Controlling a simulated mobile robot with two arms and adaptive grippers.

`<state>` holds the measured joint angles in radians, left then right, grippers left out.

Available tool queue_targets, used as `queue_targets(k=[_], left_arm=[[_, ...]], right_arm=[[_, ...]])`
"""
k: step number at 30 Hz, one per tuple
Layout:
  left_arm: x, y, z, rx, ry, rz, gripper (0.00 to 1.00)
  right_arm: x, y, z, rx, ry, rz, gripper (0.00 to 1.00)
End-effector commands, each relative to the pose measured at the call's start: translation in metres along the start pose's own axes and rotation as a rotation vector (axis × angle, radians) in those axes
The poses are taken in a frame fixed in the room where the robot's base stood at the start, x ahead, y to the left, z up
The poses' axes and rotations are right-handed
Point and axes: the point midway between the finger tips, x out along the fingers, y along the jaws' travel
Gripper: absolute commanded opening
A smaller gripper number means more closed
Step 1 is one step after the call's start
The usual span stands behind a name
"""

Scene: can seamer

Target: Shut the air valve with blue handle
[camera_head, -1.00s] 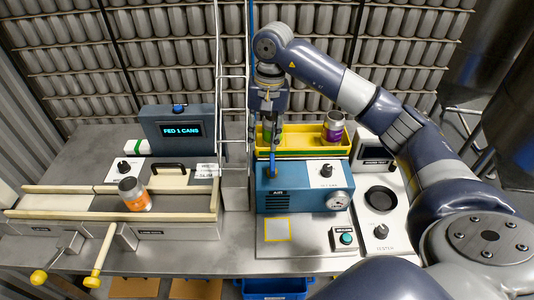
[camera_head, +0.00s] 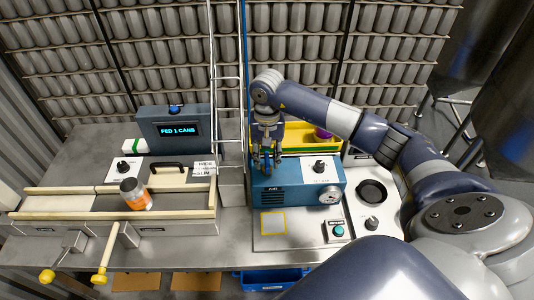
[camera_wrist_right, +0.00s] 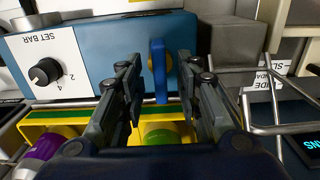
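The blue valve handle (camera_wrist_right: 158,72) stands up from the blue air unit (camera_head: 292,197), at the left part of its top. In the head view my right gripper (camera_head: 267,162) is over the handle and largely hides it. In the right wrist view the right gripper (camera_wrist_right: 160,85) is open, with one finger on each side of the handle. Gaps show between the handle and both fingers, so it is not gripped. My left gripper is not in view.
A yellow bin (camera_head: 297,138) with cans lies behind the air unit. A set-bar knob (camera_head: 319,166) and a gauge (camera_head: 330,195) are right of the handle. Wire framing (camera_head: 228,100) rises close to its left.

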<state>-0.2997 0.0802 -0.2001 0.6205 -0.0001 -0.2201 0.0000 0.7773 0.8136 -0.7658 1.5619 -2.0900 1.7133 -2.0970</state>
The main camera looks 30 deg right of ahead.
Motion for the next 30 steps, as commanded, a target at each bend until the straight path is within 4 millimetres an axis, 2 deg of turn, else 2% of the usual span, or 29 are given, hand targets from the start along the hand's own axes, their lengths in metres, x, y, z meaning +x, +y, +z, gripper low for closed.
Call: queue_targets(k=[9,10,14,23,30], left_arm=[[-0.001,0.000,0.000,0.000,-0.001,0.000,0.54],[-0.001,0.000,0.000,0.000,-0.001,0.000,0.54],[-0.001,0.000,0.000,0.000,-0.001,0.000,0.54],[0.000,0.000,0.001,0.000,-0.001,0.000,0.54],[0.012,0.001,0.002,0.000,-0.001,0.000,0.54]], right_arm=[[0.004,0.000,0.000,0.000,0.000,0.000,0.32],[0.004,0.000,0.000,0.000,0.000,0.000,0.29],[0.004,0.000,0.000,0.000,0.000,0.000,0.00],[0.004,0.000,0.000,0.006,0.000,0.000,0.00],[0.006,0.000,-0.001,0.077,0.002,0.000,0.00]])
